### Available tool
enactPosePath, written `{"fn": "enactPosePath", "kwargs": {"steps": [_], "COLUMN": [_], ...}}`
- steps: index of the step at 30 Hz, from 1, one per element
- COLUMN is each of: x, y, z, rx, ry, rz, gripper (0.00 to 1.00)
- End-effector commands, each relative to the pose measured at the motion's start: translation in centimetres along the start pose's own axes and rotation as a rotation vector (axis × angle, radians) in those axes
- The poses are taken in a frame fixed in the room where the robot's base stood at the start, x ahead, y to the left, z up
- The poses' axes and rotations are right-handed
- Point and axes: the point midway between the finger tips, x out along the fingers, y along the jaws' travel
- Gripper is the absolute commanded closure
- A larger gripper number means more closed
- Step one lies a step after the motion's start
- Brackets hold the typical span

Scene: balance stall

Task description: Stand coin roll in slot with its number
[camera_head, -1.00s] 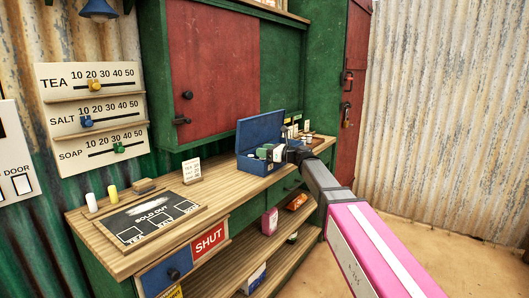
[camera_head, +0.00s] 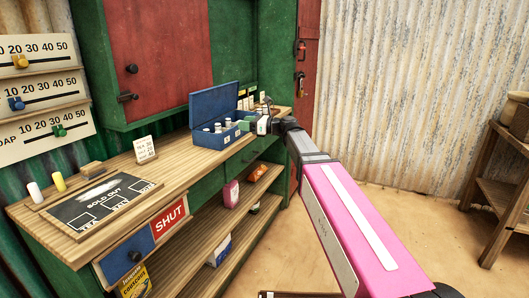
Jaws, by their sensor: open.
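An open blue box (camera_head: 208,138) stands on the wooden counter with its lid raised at the back. Several small pale coin rolls (camera_head: 217,127) show inside it; their numbers are too small to read. My gripper (camera_head: 252,125) is at the right end of the box, seen from behind and small. It is open. A small green patch shows at its tip, and I cannot tell whether it is a fingertip or a thing beyond. Small pale number cards (camera_head: 243,103) show behind the box to the right; the slots themselves cannot be made out.
A red cupboard door (camera_head: 150,60) is above. A wooden stand (camera_head: 490,190) is at the far right. Open sandy floor lies between.

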Motion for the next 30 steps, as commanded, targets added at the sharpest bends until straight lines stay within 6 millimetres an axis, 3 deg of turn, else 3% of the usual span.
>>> {"fn": "enactPosePath", "kwargs": {"steps": [4, 7, 11, 14, 20, 24, 30], "x": [-0.3, -1.1, -3.7, -6.6, -14.8, -21.9, -30.9], "y": [0.1, 0.3, 1.0, 1.9, 4.8, 7.7, 11.8], "z": [-0.5, -2.7, -8.3, -13.7, -25.0, -31.8, -37.8], "rx": [-0.016, -0.086, -0.268, -0.451, -0.838, -1.08, -1.296], "ry": [0.014, 0.074, 0.231, 0.393, 0.742, 0.949, 1.091], "rz": [-0.002, -0.007, 0.001, 0.045, 0.278, 0.573, 1.055], "gripper": [0.44, 0.44, 0.44, 0.44, 0.44, 0.44, 0.44]}}
